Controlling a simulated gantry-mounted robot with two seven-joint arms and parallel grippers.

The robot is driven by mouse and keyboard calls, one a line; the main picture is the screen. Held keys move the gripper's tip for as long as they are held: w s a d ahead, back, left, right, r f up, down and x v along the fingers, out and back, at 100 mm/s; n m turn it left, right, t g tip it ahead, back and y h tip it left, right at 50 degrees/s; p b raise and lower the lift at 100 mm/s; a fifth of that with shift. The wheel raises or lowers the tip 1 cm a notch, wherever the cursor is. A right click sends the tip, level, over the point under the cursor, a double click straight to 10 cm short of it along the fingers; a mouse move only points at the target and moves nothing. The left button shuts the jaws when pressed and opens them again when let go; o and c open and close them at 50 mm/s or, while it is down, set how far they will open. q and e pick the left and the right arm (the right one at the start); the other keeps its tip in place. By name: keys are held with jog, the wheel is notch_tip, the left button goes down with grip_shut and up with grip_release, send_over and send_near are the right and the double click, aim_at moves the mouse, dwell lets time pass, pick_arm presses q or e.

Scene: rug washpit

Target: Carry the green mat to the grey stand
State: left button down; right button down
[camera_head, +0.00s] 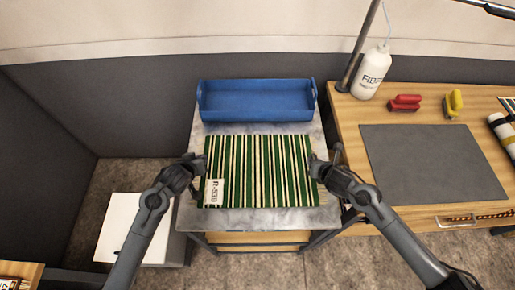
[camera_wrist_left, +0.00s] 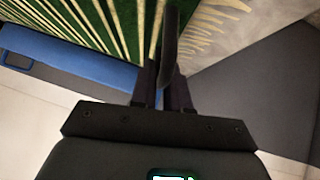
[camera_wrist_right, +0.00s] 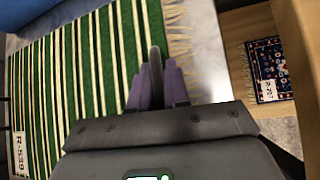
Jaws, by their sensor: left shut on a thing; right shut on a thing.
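The green mat (camera_head: 258,170), striped green and cream with a white label at its front left corner, is spread flat and level over the marbled grey top of a stand (camera_head: 262,219). I cannot tell whether it touches the top. My left gripper (camera_head: 200,163) is shut on the mat's left edge, and my right gripper (camera_head: 315,163) is shut on its right edge. The mat's fringe (camera_wrist_left: 212,20) shows beside the left fingers in the left wrist view. In the right wrist view the mat (camera_wrist_right: 70,90) lies left of the fingers.
A blue tray (camera_head: 257,102) sits at the back of the stand. A wooden bench at right holds a dark grey pad (camera_head: 420,163), a white bottle (camera_head: 371,73), and red (camera_head: 404,103) and yellow (camera_head: 453,104) brushes. A white-topped cabinet (camera_head: 127,229) stands low at left. A small patterned rug (camera_wrist_right: 268,70) lies below right.

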pick_arm(q)
jog(key=c, duration=1.1)
grip_release()
jog(key=shift+f, duration=0.1)
pick_arm(e)
jog(key=c, duration=1.1)
grip_release()
jog(key=shift+f, duration=0.15)
jog(key=shift+s, duration=0.1)
pick_arm(q)
jog(key=v, duration=1.2)
pick_arm(e)
jog(key=v, duration=1.2)
pick_arm(q)
jog(key=shift+f, duration=0.1)
pick_arm(e)
jog(key=shift+a, duration=0.15)
